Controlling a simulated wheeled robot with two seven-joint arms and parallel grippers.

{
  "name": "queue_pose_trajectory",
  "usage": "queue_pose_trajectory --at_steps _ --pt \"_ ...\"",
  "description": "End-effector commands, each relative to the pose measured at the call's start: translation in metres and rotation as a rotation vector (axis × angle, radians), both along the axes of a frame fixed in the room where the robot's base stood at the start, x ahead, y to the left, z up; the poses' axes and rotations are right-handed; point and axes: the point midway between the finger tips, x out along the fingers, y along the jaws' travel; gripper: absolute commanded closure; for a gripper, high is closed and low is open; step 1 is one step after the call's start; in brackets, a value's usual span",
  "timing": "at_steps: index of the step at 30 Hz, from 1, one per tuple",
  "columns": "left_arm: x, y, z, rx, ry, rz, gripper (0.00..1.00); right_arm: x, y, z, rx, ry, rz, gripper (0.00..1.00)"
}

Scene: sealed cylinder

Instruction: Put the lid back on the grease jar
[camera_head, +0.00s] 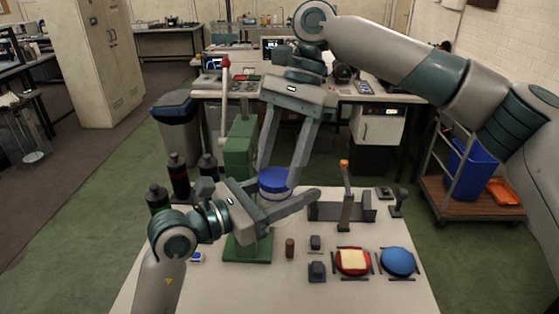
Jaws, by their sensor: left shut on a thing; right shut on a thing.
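A blue lid (275,182) shows near the middle of the camera_head view, above the table's back part. My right gripper (281,182) reaches down from above, its long grey fingers shut on the lid from either side. My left gripper (291,199) comes in from the left, its fingers shut around the grease jar just below the lid. The jar is mostly hidden behind the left gripper's near finger. I cannot tell whether the lid is seated on the jar or held slightly above it.
A green press (239,150) with a red-tipped lever stands left of the lid. Dark bottles (178,178) stand at the table's left. A red dish (352,261) and a blue dish (398,262) lie front right. A dark bracket (345,208) with an orange-tipped lever stands right of the grippers.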

Motion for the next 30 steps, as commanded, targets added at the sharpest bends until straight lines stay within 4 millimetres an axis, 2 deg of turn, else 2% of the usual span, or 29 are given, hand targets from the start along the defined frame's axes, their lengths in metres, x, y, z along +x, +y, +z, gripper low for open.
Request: queue_pose_trajectory --at_steps 17,18,21,26,30 --pt "-0.0001 0.0 0.0008 -0.001 -0.002 0.0 0.86 0.0 -0.0002 -0.0096 0.0 0.0 0.0 0.72" --pt "-0.0001 0.0 0.0008 -0.001 -0.002 0.0 1.0 0.0001 -0.0001 -0.0093 0.0 0.0 -0.001 0.72" --pt "-0.0001 0.0001 0.0008 -0.001 -0.002 0.0 1.0 0.0 -0.0006 -0.0094 0.0 -0.001 -0.017 0.72" --pt "-0.0001 -0.0001 0.0006 -0.001 -0.001 0.0 1.0 -0.001 -0.002 -0.0097 -0.002 -0.005 -0.132 0.72" --pt "-0.0002 -0.0001 0.0006 -0.001 -0.001 0.0 1.0 -0.0027 -0.0034 -0.0098 -0.002 -0.005 -0.311 0.72"
